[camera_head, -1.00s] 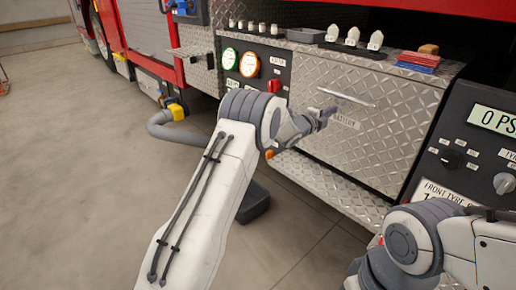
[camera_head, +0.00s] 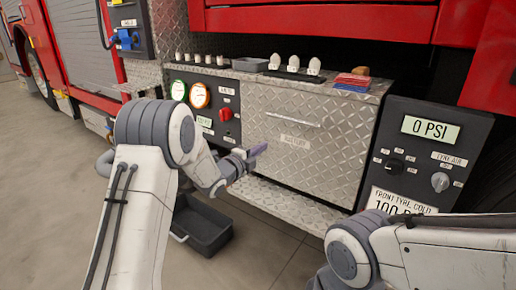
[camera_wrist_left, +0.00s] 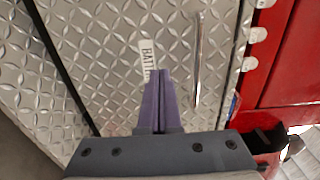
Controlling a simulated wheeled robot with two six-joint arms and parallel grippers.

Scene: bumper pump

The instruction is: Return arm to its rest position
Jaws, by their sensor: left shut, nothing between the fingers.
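My left arm comes in from the left in the head view. Its gripper (camera_head: 254,155) is in front of the diamond-plate battery drawer (camera_head: 330,160), left of and below the drawer's bar handle (camera_head: 293,119). The left wrist view shows the purple fingers (camera_wrist_left: 158,102) shut together with nothing between them. The handle (camera_wrist_left: 197,60) runs beside them, apart from the fingers. My right arm shows at the lower right of the head view; its gripper is out of view.
A grey panel (camera_head: 425,165) with a 0 PSI display and knobs stands right of the drawer. Gauges (camera_head: 199,95) and a red knob (camera_head: 225,114) are at its left. A dark bin (camera_head: 205,228) sits on the floor below. Small items line the ledge above.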

